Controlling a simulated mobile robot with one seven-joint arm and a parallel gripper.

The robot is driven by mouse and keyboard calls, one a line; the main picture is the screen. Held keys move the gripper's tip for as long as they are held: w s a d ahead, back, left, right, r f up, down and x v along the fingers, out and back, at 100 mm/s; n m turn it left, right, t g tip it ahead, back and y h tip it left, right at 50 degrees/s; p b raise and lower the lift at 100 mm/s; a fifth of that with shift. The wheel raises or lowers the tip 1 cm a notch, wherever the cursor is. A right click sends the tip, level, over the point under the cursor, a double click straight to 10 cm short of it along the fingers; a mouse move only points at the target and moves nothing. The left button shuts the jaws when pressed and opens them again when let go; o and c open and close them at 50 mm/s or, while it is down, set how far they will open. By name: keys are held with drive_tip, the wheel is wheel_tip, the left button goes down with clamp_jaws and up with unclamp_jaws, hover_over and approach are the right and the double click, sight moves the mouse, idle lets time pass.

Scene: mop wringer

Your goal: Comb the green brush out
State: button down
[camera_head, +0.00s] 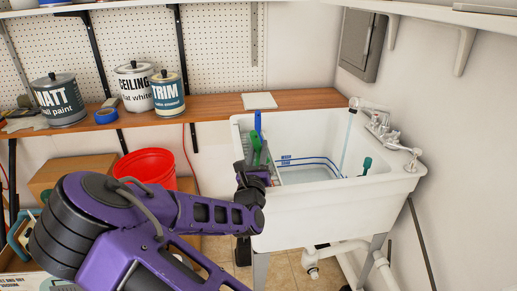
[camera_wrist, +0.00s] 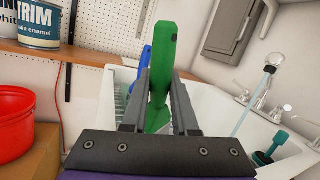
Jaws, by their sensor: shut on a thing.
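The green brush (camera_wrist: 160,60) stands nearly upright in the wrist view, its handle rising between my two fingers. My gripper (camera_wrist: 160,105) is shut on it. In the head view the green brush (camera_head: 255,141) shows just above my gripper (camera_head: 260,168), at the left rim of the white sink (camera_head: 345,215). A blue handle (camera_head: 258,121) stands close behind the brush; it also shows in the wrist view (camera_wrist: 146,57). The lower end of the brush is hidden by my gripper. I cannot make out a comb clearly.
A thin stream runs from the faucet (camera_head: 370,104) into the sink. A dark green handled thing (camera_head: 366,165) stands at the sink's right side. Paint cans (camera_head: 60,100) and a white pad (camera_head: 259,101) rest on the wooden shelf (camera_head: 207,108).

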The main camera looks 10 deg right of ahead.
drive_tip(key=shift+f, duration=0.55)
drive_tip(key=shift+s+p, duration=1.2)
drive_tip(key=shift+s, duration=1)
drive_tip(key=shift+w+p, duration=0.4)
drive_tip(key=shift+w, duration=1.8)
drive_tip(key=shift+s, duration=2.25)
drive_tip(key=shift+w, duration=2.25)
drive_tip(key=s, duration=0.4)
drive_tip(key=shift+s, duration=0.25)
